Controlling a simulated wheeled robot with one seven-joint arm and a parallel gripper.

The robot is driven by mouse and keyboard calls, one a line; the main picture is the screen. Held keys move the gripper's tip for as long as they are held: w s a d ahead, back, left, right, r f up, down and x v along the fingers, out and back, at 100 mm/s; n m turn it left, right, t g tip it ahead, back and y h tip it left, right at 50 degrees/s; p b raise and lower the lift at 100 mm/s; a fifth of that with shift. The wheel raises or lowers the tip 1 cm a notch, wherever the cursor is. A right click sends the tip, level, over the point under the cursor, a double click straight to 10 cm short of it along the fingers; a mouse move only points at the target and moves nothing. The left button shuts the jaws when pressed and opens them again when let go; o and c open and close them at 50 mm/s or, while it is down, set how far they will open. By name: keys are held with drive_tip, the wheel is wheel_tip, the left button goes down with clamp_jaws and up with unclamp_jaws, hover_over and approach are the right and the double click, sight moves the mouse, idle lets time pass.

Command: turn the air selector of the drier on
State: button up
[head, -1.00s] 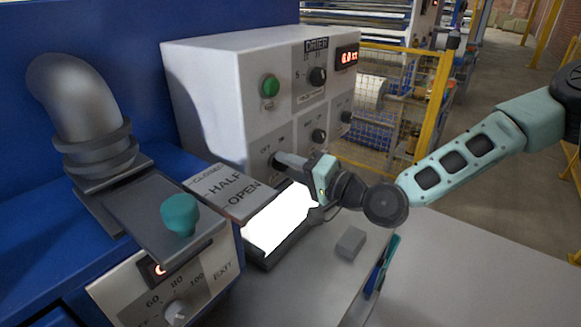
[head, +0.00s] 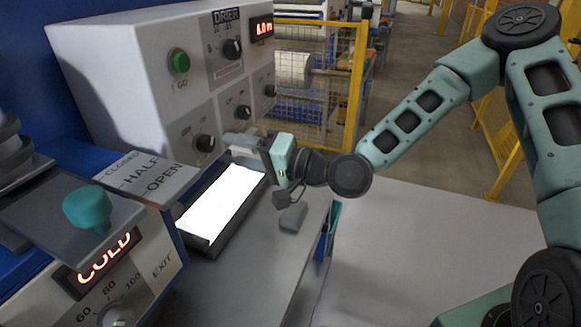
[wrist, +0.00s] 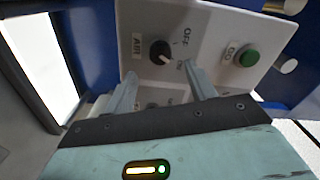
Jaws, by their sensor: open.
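The drier (head: 130,50) is a pale box with several black knobs, a green GO button and a red display. Its air selector (head: 205,143) is the black knob at the lower left of the panel. In the wrist view the air selector (wrist: 160,52) has an AIR label beside it and OFF and ON marks. Its exact pointer direction is too small to tell. My gripper (head: 236,140) is open, just right of the selector in the head view. In the wrist view the fingers of my gripper (wrist: 159,74) are apart, with the selector just beyond the gap, not gripped.
A bright lit panel (head: 222,200) in a dark frame lies below my gripper. A HALF/OPEN plate (head: 148,178), a teal knob (head: 88,207) and a COLD display (head: 100,262) are at left. A grey block (head: 292,217) sits on the bench. A yellow fence stands behind.

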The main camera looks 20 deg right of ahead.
drive_tip(key=p+v, duration=1.1)
drive_tip(key=p, duration=0.1)
drive_tip(key=shift+s+d, duration=0.15)
drive_tip(key=shift+s, duration=0.05)
idle(0.4)
drive_tip(key=shift+f, duration=0.1)
